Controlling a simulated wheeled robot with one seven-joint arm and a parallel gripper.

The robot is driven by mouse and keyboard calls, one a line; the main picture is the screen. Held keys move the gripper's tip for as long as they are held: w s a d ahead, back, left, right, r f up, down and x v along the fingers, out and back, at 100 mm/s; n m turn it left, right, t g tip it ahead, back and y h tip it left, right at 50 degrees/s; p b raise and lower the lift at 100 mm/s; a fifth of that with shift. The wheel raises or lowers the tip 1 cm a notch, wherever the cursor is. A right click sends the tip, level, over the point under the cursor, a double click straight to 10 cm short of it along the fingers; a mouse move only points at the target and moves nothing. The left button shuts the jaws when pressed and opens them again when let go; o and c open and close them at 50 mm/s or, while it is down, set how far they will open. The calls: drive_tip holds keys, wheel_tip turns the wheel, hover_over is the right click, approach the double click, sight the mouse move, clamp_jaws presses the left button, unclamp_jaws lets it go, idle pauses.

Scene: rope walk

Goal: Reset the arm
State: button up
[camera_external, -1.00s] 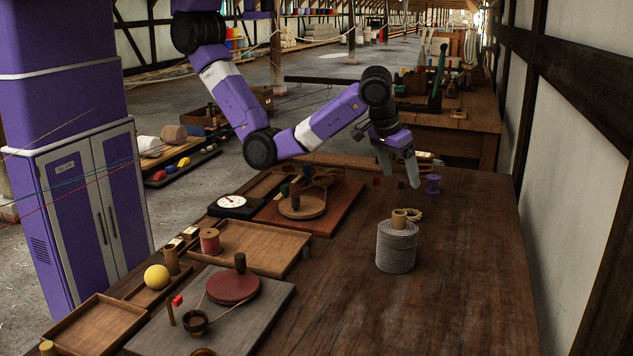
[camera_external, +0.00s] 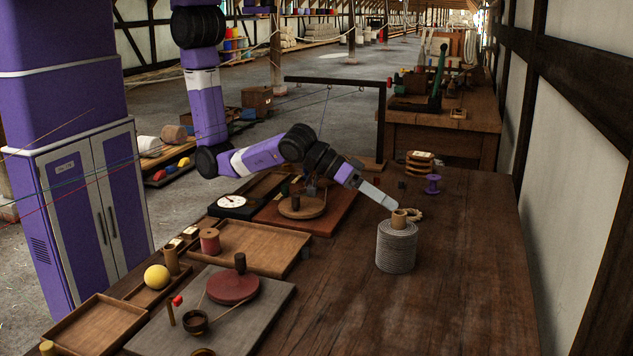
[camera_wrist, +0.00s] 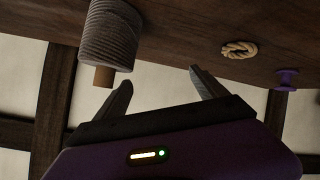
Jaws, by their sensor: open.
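My gripper (camera_external: 388,200) is above the table, its fingers reaching right toward the top of a grey rope coil (camera_external: 396,247) with a wooden core (camera_external: 399,219). In the external view the fingertips appear close to the core; I cannot tell from it whether they touch. In the wrist view my gripper (camera_wrist: 157,82) is open, with nothing between its two fingers. That view shows the grey coil (camera_wrist: 108,38) at upper left, beyond the left finger, and a small tan rope knot (camera_wrist: 239,50) to the right.
A purple spool (camera_external: 432,184) stands behind the coil. A red round disc (camera_external: 233,287) on a grey board, a wooden tray (camera_external: 285,264), a yellow ball (camera_external: 157,277) and a dial (camera_external: 232,201) are at left. The table's right front (camera_external: 470,300) is clear.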

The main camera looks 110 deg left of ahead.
drive_tip(key=s+d+r+m+t+h+p, duration=0.25)
drive_tip(key=s+d+h, duration=0.45)
drive_tip(key=s, duration=0.7)
drive_tip(key=s+a+y+b, duration=0.1)
drive_tip(key=s+a, duration=0.2)
drive_tip(key=s, duration=0.1)
drive_tip(key=s+a+f+m+y, duration=0.1)
drive_tip(key=s+a, duration=0.2)
drive_tip(key=s, duration=0.2)
drive_tip(key=s+a+f+m+y+b, duration=0.1)
drive_tip(key=s+a, duration=0.3)
drive_tip(key=s, duration=0.1)
drive_tip(key=shift+s+a+f+b, duration=0.1)
drive_tip(key=shift+s+b, duration=0.05)
drive_tip(key=shift+b, duration=0.15)
drive_tip(key=s+a+r+m+y+b, duration=0.1)
drive_tip(key=s+a+r+y, duration=0.2)
drive_tip(key=s+a, duration=0.5)
drive_tip(key=s, duration=0.3)
drive_tip(key=shift+s+y+b, duration=0.2)
drive_tip(key=shift+y+b, duration=0.1)
drive_tip(key=shift+b, duration=0.1)
idle(3.4)
